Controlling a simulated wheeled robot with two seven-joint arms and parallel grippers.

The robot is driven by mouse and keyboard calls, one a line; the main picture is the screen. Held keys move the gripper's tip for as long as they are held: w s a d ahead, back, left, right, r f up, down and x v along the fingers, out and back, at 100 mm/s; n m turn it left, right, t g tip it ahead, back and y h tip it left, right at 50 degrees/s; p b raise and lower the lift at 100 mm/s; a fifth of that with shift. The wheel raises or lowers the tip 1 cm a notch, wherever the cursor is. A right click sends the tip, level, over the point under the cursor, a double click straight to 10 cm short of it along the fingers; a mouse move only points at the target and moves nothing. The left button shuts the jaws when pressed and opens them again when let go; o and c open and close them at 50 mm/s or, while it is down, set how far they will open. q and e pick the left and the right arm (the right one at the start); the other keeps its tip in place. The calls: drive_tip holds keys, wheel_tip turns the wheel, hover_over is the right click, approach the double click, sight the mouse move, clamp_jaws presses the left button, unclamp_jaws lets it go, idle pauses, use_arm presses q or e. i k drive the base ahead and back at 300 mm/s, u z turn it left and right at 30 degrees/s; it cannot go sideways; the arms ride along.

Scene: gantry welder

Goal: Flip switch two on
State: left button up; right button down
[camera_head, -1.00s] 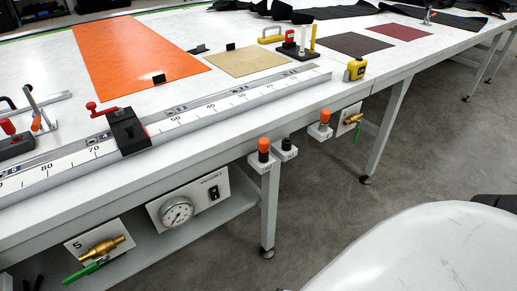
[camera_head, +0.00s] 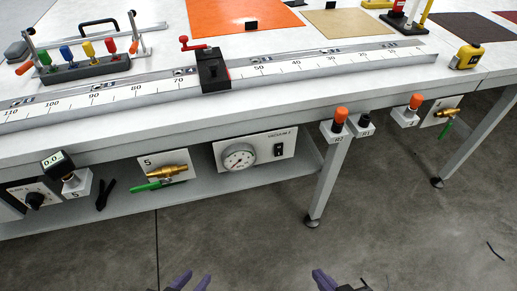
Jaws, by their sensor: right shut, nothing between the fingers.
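A black rocker switch (camera_head: 279,150) sits on a white panel (camera_head: 287,139) under the table's front edge, right of a round gauge (camera_head: 239,158). The panel's label looks like "VACUUM 2". The switch is too small to tell which way it is set. My right gripper (camera_head: 325,281) shows at the bottom edge, shut and empty. Both are well below the switch in the picture, touching nothing visible. Most of each gripper is cut off.
Left of the panel are a brass valve with green handle (camera_head: 165,176) and a knob panel (camera_head: 35,198). Buttons with orange caps (camera_head: 340,117) stick out at the right, by a table leg (camera_head: 328,180). A ruler rail (camera_head: 300,68) runs along the table. The floor in front is clear.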

sight(278, 148)
drive_tip(key=k, duration=1.3)
drive_tip(key=u, duration=0.65)
drive_tip(key=i, duration=1.45)
drive_tip(key=z, duration=0.8)
